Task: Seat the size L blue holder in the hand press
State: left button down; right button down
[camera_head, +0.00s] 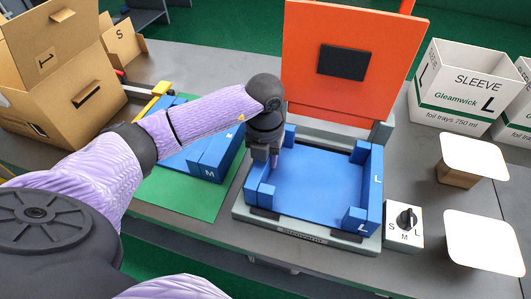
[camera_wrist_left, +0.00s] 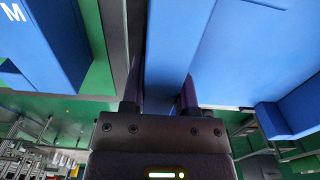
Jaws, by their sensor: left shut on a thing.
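The blue size L holder (camera_head: 318,186), marked L on its right side, lies in the bed of the hand press (camera_head: 300,230). It looks roughly level within the grey base; whether it is fully down on the bed I cannot tell. The press's orange lid (camera_head: 340,95) stands open behind it. My left gripper (camera_head: 272,165) is shut on the holder's left wall. In the left wrist view, the fingers of my left gripper (camera_wrist_left: 160,92) stand on either side of that blue wall (camera_wrist_left: 178,45). My right gripper is out of view.
A blue M holder (camera_head: 205,150) lies on a green mat (camera_head: 150,190) to the left. A size dial (camera_head: 405,225) is right of the press. Cardboard boxes (camera_head: 50,85) stand left, white sleeve cartons (camera_head: 460,100) right. White lids (camera_head: 482,240) lie at the right front.

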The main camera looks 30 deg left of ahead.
pick_arm(q)
jog(key=shift+c, duration=1.4)
grip_release()
jog(key=shift+r, duration=0.1)
notch_tip(320, 180, up, 10)
jog(key=shift+f+p, duration=0.1)
jog(key=shift+p, duration=1.15)
